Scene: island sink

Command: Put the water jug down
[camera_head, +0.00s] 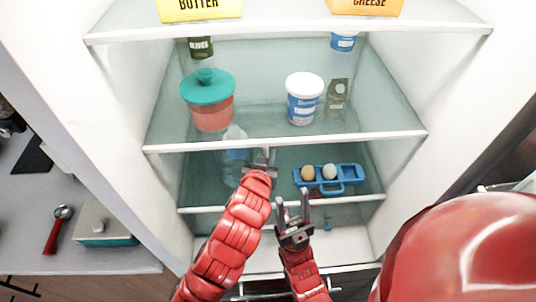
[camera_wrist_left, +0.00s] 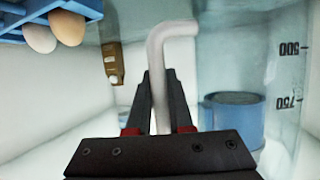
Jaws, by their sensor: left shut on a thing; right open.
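The clear water jug (camera_head: 232,171) is inside the open fridge, left of the middle, at the level of the lower shelf. My left gripper (camera_head: 262,160) is beside it on its right. In the left wrist view, the left gripper (camera_wrist_left: 160,88) is shut on the pale curved jug handle (camera_wrist_left: 159,60). The jug wall (camera_wrist_left: 297,75) with volume marks fills the right side there. I cannot tell whether the jug's base touches the shelf. My right gripper (camera_head: 292,213) is open and empty, lower and in front of the shelves.
A blue egg tray (camera_head: 347,178) with two eggs is right of the jug. The middle glass shelf (camera_head: 270,125) above holds a teal-lidded container (camera_head: 208,100), a white-lidded tub (camera_head: 304,98) and a dark carton (camera_head: 337,98). The fridge's side walls bound the space.

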